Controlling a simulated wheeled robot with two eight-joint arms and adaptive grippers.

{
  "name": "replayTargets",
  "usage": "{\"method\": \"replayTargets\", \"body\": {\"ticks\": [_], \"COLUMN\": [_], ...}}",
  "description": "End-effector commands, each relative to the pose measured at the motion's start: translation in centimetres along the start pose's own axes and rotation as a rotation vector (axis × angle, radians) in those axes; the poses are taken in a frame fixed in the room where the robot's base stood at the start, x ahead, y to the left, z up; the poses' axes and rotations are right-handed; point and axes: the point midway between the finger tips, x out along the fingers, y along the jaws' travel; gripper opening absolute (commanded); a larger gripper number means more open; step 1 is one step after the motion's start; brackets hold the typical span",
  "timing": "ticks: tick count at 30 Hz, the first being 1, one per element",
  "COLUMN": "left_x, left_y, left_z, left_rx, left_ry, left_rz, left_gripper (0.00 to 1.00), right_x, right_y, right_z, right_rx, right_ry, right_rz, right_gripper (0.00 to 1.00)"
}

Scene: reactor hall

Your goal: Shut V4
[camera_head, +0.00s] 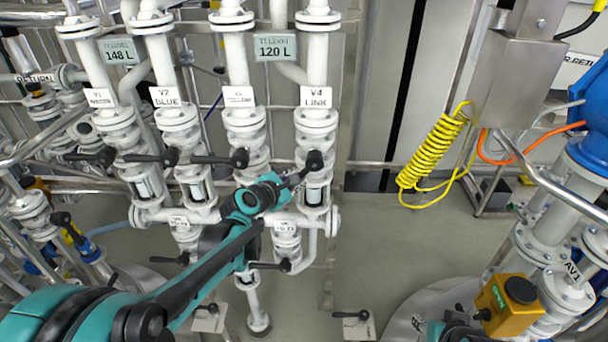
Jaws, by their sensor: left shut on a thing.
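Valve V4 (314,180) is on the rightmost white pipe of the rack, below the label V4 LINK (316,97). Its black handle (315,160) has its round hub in front of the valve. The lever runs from the hub down and left into my left gripper (297,180), which is shut on it. The fingers hide much of the lever, so its exact angle is hard to tell. My left arm reaches in from the lower left. My right gripper is not in view.
Black levers of V1 (104,156), V2 (169,157) and the third valve (239,158) point left, roughly level. Lower valves sit beneath. A yellow coiled hose (430,152) hangs right of the rack. A yellow actuator (508,308) stands at lower right.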

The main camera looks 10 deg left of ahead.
Motion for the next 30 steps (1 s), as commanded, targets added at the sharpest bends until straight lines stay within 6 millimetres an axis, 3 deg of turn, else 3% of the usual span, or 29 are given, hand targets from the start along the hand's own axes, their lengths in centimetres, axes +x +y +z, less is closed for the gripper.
{"method": "replayTargets", "body": {"ticks": [1, 15, 30], "left_x": [-0.3, -2.0, -2.9], "left_y": [0.8, 3.4, 4.8], "left_z": [0.5, 1.4, 2.7], "left_rx": [0.038, 0.406, 0.680], "left_ry": [0.024, 0.267, 0.450], "left_rz": [0.007, 0.008, 0.008], "left_gripper": [0.00, 0.00, 0.00], "right_x": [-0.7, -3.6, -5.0], "right_y": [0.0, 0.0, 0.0], "right_z": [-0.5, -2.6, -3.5], "right_rx": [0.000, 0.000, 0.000], "right_ry": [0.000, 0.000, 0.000], "right_rz": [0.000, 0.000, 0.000], "right_gripper": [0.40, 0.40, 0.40]}}
